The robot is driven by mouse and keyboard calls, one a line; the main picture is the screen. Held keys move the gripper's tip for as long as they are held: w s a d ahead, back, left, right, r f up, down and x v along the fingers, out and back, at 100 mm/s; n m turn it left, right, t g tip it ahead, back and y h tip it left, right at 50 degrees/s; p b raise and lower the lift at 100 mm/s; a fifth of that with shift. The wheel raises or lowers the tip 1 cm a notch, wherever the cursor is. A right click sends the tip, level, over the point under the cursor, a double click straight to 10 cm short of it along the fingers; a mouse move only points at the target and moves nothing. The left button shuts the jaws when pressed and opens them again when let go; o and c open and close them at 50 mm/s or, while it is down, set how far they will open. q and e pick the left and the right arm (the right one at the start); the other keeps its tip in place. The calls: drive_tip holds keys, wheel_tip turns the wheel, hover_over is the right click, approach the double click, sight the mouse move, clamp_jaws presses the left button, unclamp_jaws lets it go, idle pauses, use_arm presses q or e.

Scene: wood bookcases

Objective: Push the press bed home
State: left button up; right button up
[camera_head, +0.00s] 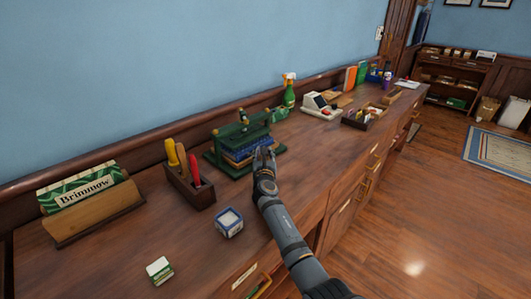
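A dark green press (228,133) stands on the long wooden counter, near the wall. Its bed (238,153), with blue sides, sits low in the frame, under the green crossbar. My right arm comes in from the lower right, and my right gripper (264,155) is at the bed's near right side. The fingertips overlap the bed's edge in the picture; I cannot tell whether they touch it. The fingers are too small to show whether they are open or shut. My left gripper is not in view.
A wooden tool holder (191,187) stands left of the press. A blue-and-white box (229,222) and a small green-and-white box (159,270) lie nearer. A Brimmow sign (88,194) is far left. A green spray bottle (289,94) stands behind right. The counter left of my arm is mostly clear.

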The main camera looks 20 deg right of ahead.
drive_tip(key=shift+o, duration=0.4)
drive_tip(key=shift+d+r, duration=0.1)
drive_tip(key=v, duration=1.2)
